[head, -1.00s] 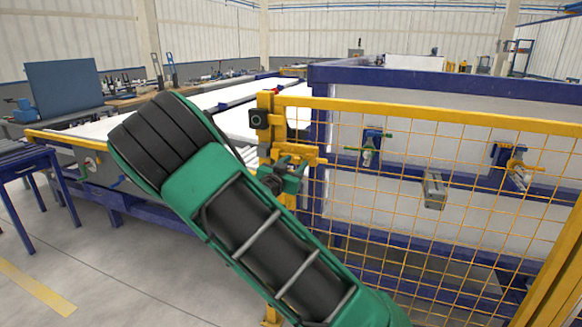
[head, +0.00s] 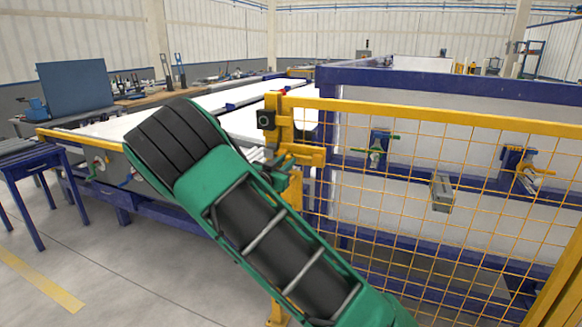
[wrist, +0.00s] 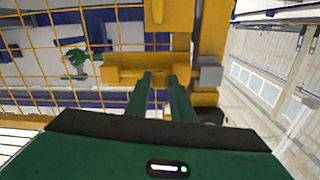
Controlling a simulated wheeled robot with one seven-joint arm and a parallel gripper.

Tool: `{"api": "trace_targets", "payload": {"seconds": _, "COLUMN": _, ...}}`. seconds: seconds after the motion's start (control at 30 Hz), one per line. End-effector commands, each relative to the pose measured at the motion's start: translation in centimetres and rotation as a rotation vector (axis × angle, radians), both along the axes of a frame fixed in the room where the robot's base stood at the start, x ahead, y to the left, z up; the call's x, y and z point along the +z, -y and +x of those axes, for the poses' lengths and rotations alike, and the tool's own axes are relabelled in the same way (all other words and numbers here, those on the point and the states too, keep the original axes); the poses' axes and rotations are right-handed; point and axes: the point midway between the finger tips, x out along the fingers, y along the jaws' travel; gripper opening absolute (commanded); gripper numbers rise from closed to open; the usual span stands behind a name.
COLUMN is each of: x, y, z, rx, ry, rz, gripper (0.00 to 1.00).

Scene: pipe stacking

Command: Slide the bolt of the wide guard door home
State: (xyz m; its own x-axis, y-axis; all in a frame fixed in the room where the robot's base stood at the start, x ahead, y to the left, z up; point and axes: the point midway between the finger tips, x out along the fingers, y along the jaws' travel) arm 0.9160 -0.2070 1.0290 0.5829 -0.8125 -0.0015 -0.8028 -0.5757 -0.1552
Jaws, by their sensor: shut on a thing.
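The wide guard door (head: 420,180) is a yellow-framed mesh panel on the right of the head view. Its yellow bolt (head: 304,150) lies sideways at the door's left edge, by the yellow post (head: 270,122). My gripper (head: 282,172) is at the bolt, partly hidden behind my green arm. In the wrist view, the two green fingers of my gripper (wrist: 161,80) reach up to the yellow bolt (wrist: 125,76) and are shut on it. The gripped part is mostly hidden between the fingertips. I cannot tell how far the bolt enters its keeper.
Behind the mesh stands a blue-framed machine (head: 440,82) with clamps. A blue table (head: 35,165) and a long white-topped bench (head: 235,95) are at left. The floor (head: 110,255) at front left is clear.

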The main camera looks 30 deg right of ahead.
Motion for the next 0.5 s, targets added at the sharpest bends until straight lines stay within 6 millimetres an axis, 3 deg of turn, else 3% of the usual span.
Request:
{"api": "trace_targets", "payload": {"seconds": 0.27, "x": 0.09, "y": -0.55, "z": 0.45, "rx": 0.012, "ry": 0.004, "rz": 0.0, "gripper": 0.0}}
{"api": "trace_targets", "payload": {"seconds": 0.3, "x": 0.09, "y": -0.58, "z": 0.46, "rx": 0.013, "ry": 0.004, "rz": 0.001, "gripper": 0.31}}
{"api": "trace_targets", "payload": {"seconds": 0.33, "x": 0.08, "y": -0.58, "z": 0.45, "rx": 0.012, "ry": 0.004, "rz": 0.0, "gripper": 0.38}}
{"api": "trace_targets", "payload": {"seconds": 0.5, "x": 0.08, "y": -0.52, "z": 0.36, "rx": 0.01, "ry": 0.003, "rz": 0.0, "gripper": 0.4}}
